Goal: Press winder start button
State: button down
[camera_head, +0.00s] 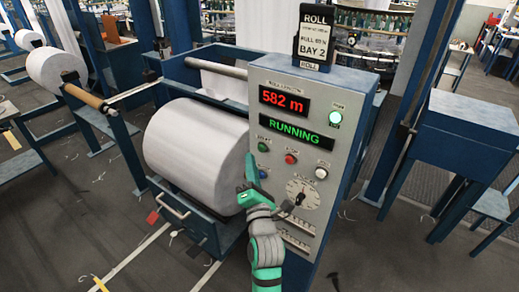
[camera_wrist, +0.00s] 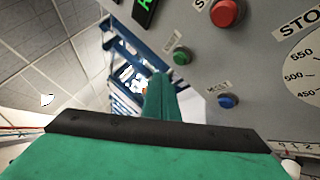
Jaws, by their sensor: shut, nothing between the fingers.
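The grey winder panel (camera_head: 300,105) shows "582 m" in red and "RUNNING" in green. A green button (camera_head: 263,147) sits at its left, below the display, with a small label I cannot read; it also shows in the wrist view (camera_wrist: 181,56). A red button (camera_head: 290,158) is to its right, and a blue button (camera_head: 263,174) is below it. My gripper (camera_head: 249,160) is shut and empty, pointing up beside the panel's left edge. In the wrist view its green fingers (camera_wrist: 158,82) end just left of the green button; contact cannot be made out.
A large white roll (camera_head: 195,150) lies in the blue winder frame left of the panel, close to my gripper. A white button (camera_head: 321,173) and a dial (camera_head: 302,193) are at the panel's right. A blue cabinet (camera_head: 465,130) stands farther right.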

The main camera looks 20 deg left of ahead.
jog(key=shift+s+a, duration=0.25)
jog(key=shift+s, duration=0.45)
jog(key=shift+s+a, duration=0.25)
jog(key=shift+s, duration=0.45)
jog(key=shift+f, duration=0.1)
jog(key=s+d+f+m+h, duration=0.3)
jog(key=s+d+f+m, duration=0.2)
jog(key=s+f+m, duration=0.45)
jog(key=s+d+f+m+h, duration=0.4)
jog(key=s+d+f+m, duration=0.2)
jog(key=s+f+m, duration=0.4)
jog(key=s+d+f+m+g, duration=0.1)
jog(key=s+d+m, duration=0.1)
jog(key=s, duration=0.5)
jog(key=s+d+f+m+g+h, duration=0.1)
jog(key=s+d+m, duration=0.2)
jog(key=s, duration=0.5)
jog(key=s+d+f+m+g, duration=0.1)
jog(key=s+d+m, duration=0.2)
jog(key=s, duration=0.5)
jog(key=shift+s+f+m, duration=0.15)
jog(key=shift+f+m, duration=0.1)
jog(key=shift+m, duration=0.6)
